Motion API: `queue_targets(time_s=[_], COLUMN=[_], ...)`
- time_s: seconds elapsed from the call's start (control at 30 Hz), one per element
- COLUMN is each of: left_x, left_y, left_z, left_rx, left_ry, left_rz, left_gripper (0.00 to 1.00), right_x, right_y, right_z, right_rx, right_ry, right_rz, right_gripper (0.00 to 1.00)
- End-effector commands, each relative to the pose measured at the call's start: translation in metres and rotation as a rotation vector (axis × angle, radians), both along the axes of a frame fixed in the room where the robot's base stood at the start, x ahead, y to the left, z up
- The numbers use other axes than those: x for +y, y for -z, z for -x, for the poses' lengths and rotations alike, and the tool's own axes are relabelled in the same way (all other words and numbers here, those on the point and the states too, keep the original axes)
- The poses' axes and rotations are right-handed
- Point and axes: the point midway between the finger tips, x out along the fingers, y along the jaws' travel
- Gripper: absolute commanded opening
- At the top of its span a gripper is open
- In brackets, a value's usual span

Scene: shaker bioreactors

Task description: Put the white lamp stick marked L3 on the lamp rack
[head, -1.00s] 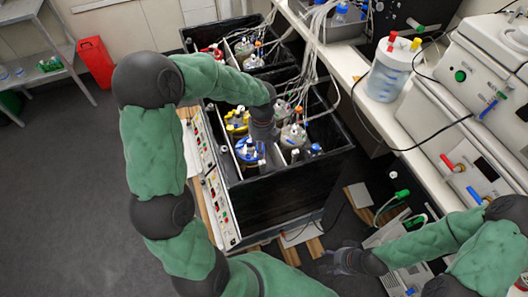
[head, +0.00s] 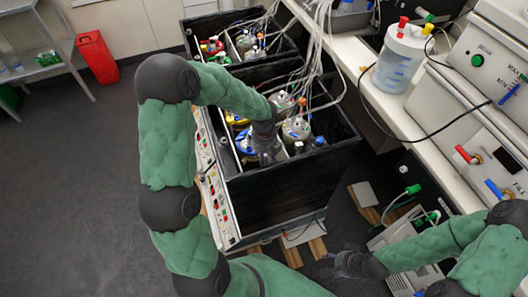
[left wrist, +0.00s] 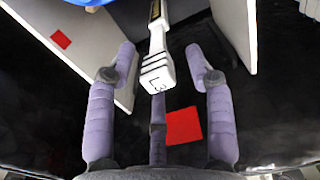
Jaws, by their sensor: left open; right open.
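The white lamp stick marked L3 (left wrist: 157,72) shows in the left wrist view, its labelled end towards the camera and dark stripes beside the label. My left gripper (left wrist: 166,55) is open, with its purple fingers on either side of the stick and gaps between. In the head view my left gripper (head: 266,150) is over the front part of the black shaker box (head: 285,200), and I cannot make out the L3 stick there. My right gripper (head: 345,265) is open and empty, low at the right of the box. I cannot pick out the lamp rack.
Vessels with blue (head: 244,142) and yellow lids stand in the box, with many pale tubes (head: 318,50) above them. White divider panels (left wrist: 238,30) flank the stick. A bench (head: 385,112) with a clear bottle (head: 402,58) and instruments stands at right.

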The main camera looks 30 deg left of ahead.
Motion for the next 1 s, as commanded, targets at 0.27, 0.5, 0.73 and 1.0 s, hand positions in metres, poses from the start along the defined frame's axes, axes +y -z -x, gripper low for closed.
queue_targets(time_s=[0.27, 0.5, 0.73, 1.0], left_x=[0.0001, 0.0001, 0.0001, 0.0000], left_y=[0.0169, 0.0167, 0.0166, 0.0156], left_z=[0.0002, 0.0000, 0.0000, 0.0003], left_rx=[0.000, 0.000, 0.000, 0.001], left_ry=[-0.001, -0.001, -0.001, -0.001], left_rz=[0.000, 0.000, 0.000, -0.001], left_gripper=[0.53, 0.53, 0.00, 0.00], right_x=[0.0000, 0.0000, 0.0000, 0.0000], right_y=[0.0078, 0.0074, 0.0074, 0.0062], right_z=[0.0000, 0.0000, 0.0000, -0.0001], right_rx=[0.000, 0.000, 0.000, 0.000], right_ry=[0.000, 0.000, 0.000, 0.000], right_rz=[0.000, 0.000, 0.000, 0.000], right_gripper=[0.52, 0.52, 0.52, 0.52])
